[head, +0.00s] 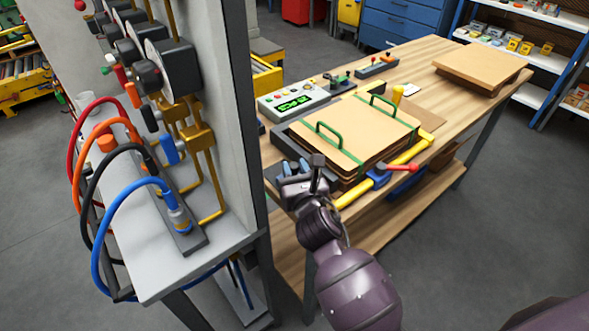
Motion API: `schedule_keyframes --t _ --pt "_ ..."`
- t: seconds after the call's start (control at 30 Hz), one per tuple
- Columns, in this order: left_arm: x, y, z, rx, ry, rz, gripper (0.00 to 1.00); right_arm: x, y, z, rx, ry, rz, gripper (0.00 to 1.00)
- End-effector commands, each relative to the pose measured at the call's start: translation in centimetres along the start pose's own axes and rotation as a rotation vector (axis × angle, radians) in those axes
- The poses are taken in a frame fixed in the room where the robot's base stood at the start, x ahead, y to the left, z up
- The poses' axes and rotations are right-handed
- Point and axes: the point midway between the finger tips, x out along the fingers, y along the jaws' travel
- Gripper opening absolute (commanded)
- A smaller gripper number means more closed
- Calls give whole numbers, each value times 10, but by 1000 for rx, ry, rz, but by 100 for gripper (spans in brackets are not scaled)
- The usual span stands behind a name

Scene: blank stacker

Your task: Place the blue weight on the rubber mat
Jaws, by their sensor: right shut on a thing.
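My right gripper (293,172) is at the near left end of the wooden workbench, beside a stack of boards. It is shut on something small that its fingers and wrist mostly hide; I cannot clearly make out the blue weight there. A dark grey flat surface (289,147) shows at the left side of the stack and may be the rubber mat; the stack and the gripper cover part of it. My left gripper is not in view.
The board stack (352,122) has green handles and a yellow bar with a red-handled clamp (400,168). A control box (294,99) stands behind it. More boards (483,66) lie at the far right. A panel with hoses (125,190) stands close at left. Bare bench (425,70) lies between.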

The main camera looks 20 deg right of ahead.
Motion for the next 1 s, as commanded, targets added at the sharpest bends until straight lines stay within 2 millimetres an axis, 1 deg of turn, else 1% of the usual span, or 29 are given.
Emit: schedule_keyframes --t 0.07,0.23,0.27,0.4,0.63,0.77,0.87,1.0 --pt "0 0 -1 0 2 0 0 0 0 4 0 -7 1 0" --pt "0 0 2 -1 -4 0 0 0 0 0 0 -6 1 0" --pt "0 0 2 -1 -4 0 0 0 0 -2 -1 -1 0 33" --pt "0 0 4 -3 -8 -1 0 0 0 -2 0 -1 0 54" --pt "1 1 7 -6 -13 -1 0 0 0 -2 0 -1 0 54" --pt "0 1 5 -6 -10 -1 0 -1 0 2 0 -1 0 54" --pt "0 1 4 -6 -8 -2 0 -10 -1 1 0 -1 -1 54" --pt "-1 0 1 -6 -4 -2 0 -30 -1 1 -1 0 -1 54"
